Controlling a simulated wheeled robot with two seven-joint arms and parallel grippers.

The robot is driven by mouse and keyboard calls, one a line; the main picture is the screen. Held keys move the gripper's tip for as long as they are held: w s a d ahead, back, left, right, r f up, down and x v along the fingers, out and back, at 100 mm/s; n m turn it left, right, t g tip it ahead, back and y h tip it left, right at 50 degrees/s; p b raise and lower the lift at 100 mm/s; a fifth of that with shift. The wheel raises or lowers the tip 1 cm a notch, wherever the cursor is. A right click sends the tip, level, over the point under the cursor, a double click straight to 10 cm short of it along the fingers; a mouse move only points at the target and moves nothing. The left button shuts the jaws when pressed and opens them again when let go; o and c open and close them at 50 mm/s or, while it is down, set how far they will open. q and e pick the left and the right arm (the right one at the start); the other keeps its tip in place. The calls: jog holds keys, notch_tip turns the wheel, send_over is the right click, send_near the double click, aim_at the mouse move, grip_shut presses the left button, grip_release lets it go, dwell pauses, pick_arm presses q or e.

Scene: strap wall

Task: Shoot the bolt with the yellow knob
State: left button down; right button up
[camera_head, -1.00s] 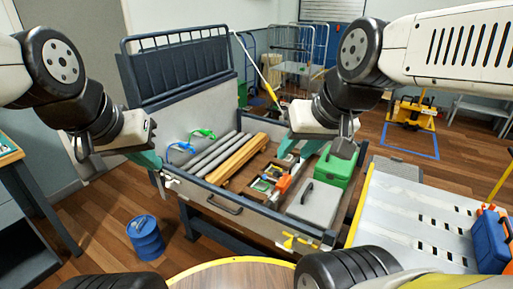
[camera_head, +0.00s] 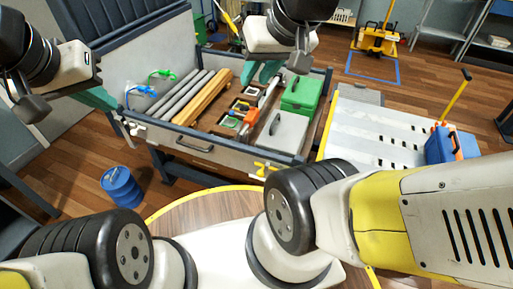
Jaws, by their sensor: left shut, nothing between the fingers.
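A yellow knob and bolt (camera_head: 265,168) sit at the front right corner of the grey bin-like bench (camera_head: 226,154). They are small, and how far the bolt is slid I cannot tell. My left gripper (camera_head: 106,104), with teal fingers, is shut and empty near the bench's front left corner, well apart from the yellow knob. My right gripper (camera_head: 263,73), also teal-fingered, hangs over the back of the bench's inside, behind the knob; its fingers look apart, with nothing seen between them.
The bench holds grey pipes (camera_head: 180,98), wooden bars (camera_head: 203,98), a grey case (camera_head: 277,135) and a green box (camera_head: 302,97). A blue drum (camera_head: 122,187) stands on the floor at the left. A perforated white table (camera_head: 370,132) with a blue toolbox (camera_head: 440,145) is at the right.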

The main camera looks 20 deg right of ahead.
jog(key=shift+w, duration=0.2)
jog(key=c, duration=0.4)
jog(key=w+f+g, duration=0.1)
jog(key=w, duration=0.2)
jog(key=w+f+n+g+h, duration=0.1)
jog(key=w+f, duration=0.1)
jog(key=w, duration=0.1)
jog(key=w+f+n+g, duration=0.1)
jog(key=w+f, duration=0.1)
jog(key=w, duration=0.1)
jog(key=shift+w+d+f, duration=0.2)
jog(key=shift+w+d, duration=0.05)
jog(key=shift+w, duration=0.15)
grip_shut()
jog(key=w+f+n+g+h, duration=0.1)
jog(key=w+f+g, duration=0.1)
jog(key=f, duration=0.8)
jog(key=w+a+f+n+g+h, duration=0.1)
jog(key=w+f, duration=0.4)
jog(key=f, duration=0.6)
jog(key=w+f+n+g+h, duration=0.1)
jog(key=w+f+n+g, duration=0.1)
jog(key=f, duration=0.9)
jog(key=shift+w+a+n+g, duration=0.4)
jog(key=shift+w+n, duration=0.3)
jog(key=shift+w, duration=0.5)
jog(key=shift+f, duration=0.1)
